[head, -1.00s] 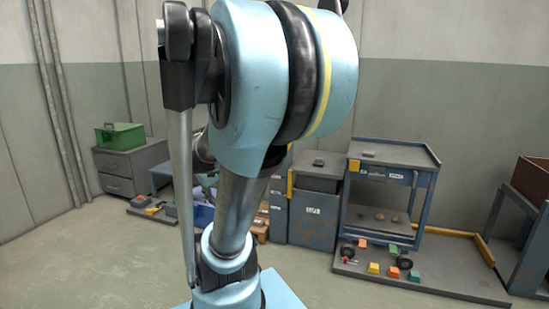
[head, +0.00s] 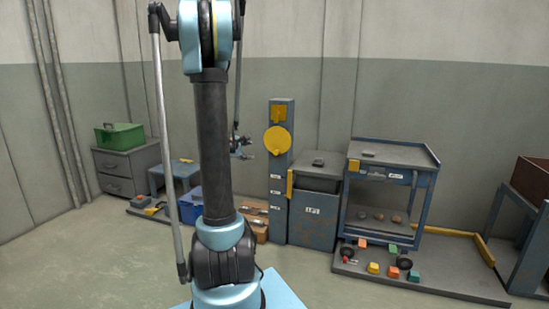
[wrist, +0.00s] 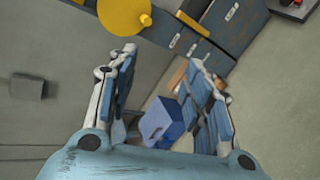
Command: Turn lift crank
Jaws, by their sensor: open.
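The lift crank is a yellow disc (head: 278,140) on the front of a tall blue-grey column (head: 282,200) against the back wall. In the wrist view the disc (wrist: 118,14) is cut off by the top edge, and a small yellow knob (wrist: 146,20) sticks out at its right side. My gripper (wrist: 163,55) is open and empty, with its fingers spread and the disc beyond the left fingertip, apart from it. In the head view my gripper (head: 243,147) shows partly behind my arm, left of the disc.
A grey cabinet (head: 313,215) stands right of the column, then a blue cart (head: 385,215) and a low platform (head: 430,282) with several coloured blocks. A blue bin (head: 190,205) and wooden box (head: 255,225) sit left of the column. The front floor is clear.

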